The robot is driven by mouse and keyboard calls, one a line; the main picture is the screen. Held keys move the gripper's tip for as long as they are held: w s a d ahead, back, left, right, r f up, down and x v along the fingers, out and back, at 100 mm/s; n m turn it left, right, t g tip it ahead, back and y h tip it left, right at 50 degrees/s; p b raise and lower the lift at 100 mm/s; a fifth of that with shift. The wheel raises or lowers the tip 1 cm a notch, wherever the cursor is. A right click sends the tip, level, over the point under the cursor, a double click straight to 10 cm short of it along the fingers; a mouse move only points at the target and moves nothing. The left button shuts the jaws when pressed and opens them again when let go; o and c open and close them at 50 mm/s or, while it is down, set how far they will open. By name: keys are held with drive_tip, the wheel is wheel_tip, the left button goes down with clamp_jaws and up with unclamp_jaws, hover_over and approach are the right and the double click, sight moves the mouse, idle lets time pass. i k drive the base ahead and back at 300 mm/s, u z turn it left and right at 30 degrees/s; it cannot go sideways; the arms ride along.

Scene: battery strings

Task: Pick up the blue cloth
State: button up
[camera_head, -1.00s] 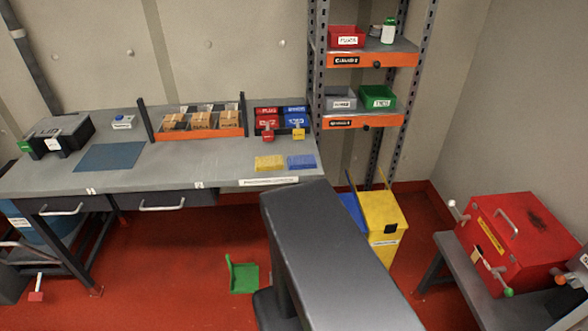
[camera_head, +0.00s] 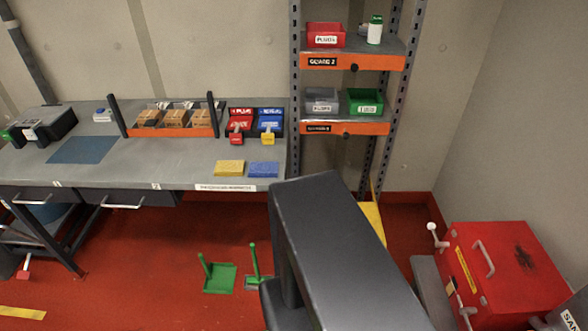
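The blue cloth (camera_head: 264,169) lies flat and folded near the front right edge of the grey workbench (camera_head: 140,176). A yellow cloth (camera_head: 230,167) lies just left of it. A large dark arm link of mine fills the lower middle of the view, below and right of the blue cloth and apart from it in the picture. My gripper is not in view. The blue cloth is fully visible.
An orange rack of boxes (camera_head: 170,131) is farther left. A shelf unit (camera_head: 346,128) rises at right. A green dustpan (camera_head: 220,279) is on the red floor. A red box (camera_head: 505,275) stands at the lower right.

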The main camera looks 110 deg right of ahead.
sight(262, 169)
drive_tip(key=u, duration=0.35)
drive_tip(key=k, duration=0.4)
drive_tip(key=z, duration=1.8)
drive_tip(key=i, duration=0.5)
drive_tip(key=u, duration=0.1)
